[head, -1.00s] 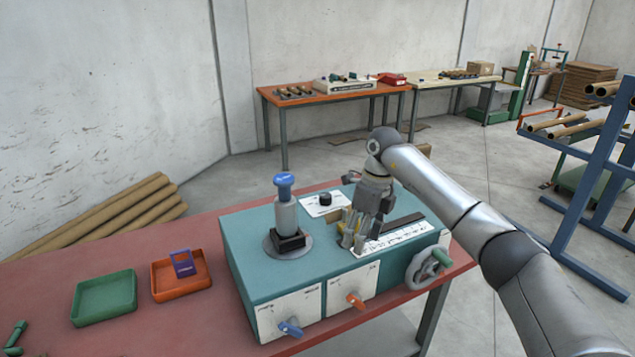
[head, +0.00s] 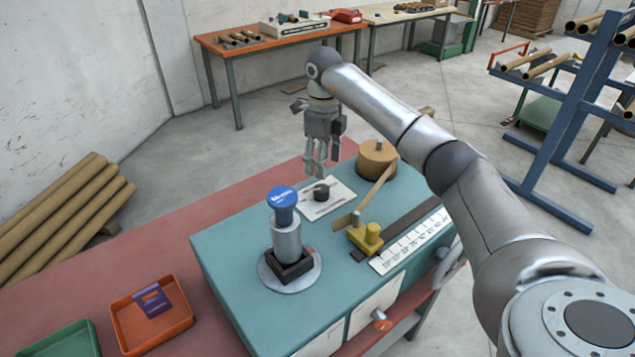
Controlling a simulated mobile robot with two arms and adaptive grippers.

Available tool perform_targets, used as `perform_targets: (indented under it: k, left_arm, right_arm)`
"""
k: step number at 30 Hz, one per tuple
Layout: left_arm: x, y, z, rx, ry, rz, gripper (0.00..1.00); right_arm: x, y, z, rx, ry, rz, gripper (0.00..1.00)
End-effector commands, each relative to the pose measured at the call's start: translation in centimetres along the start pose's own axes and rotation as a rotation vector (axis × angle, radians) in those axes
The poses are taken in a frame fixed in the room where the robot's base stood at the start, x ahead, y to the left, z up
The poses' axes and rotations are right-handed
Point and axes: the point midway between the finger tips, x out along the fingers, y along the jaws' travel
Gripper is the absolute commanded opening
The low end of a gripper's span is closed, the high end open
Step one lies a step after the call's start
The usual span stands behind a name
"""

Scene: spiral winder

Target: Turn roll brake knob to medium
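A small black knob (head: 321,192) stands on a white label plate (head: 332,203) at the back of the teal machine top (head: 225,240). I take it to be the roll brake knob; its pointer and label markings are too small to read. My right gripper (head: 316,170) points down just above and behind the knob, close to it. Its fingers hang with a narrow gap between them and nothing is held. I cannot tell whether a fingertip touches the knob. My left gripper is out of view.
A blue-topped post (head: 285,218) stands left of the knob. A yellow block (head: 366,236), a thin tan strip (head: 377,190) and a cardboard roll (head: 377,157) are to the right. An orange tray (head: 185,310) lies on the red table. Space behind the machine is clear.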

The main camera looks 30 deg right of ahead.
Motion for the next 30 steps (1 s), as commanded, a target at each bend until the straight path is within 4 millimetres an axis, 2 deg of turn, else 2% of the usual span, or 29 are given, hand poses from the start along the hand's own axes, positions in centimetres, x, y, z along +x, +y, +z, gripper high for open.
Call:
perform_targets:
  k: [3, 8, 15, 19, 26, 27, 30]
  left_arm:
    - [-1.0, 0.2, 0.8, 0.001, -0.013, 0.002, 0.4]
    - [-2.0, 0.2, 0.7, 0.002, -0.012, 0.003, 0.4]
    - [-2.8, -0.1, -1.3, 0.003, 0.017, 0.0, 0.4]
    - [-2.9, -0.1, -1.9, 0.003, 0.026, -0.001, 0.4]
    - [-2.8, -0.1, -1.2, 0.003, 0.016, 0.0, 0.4]
    - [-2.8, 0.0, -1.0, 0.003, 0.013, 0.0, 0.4]
    - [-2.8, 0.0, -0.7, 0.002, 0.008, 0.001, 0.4]
  right_arm:
    - [2.1, 0.1, -0.1, -0.001, 0.005, 0.004, 0.58]
    - [5.2, 0.2, -0.1, -0.002, 0.005, 0.004, 0.58]
    - [8.4, 0.1, 0.0, -0.001, 0.001, 0.001, 0.58]
    - [9.1, 0.1, 0.0, -0.002, 0.001, 0.001, 0.58]
    - [9.2, 0.1, 0.0, -0.002, 0.0, 0.001, 0.58]
    - [9.2, 0.1, 0.0, -0.002, 0.0, 0.001, 0.56]
    - [9.2, 0.1, 0.0, -0.002, 0.0, 0.0, 0.44]
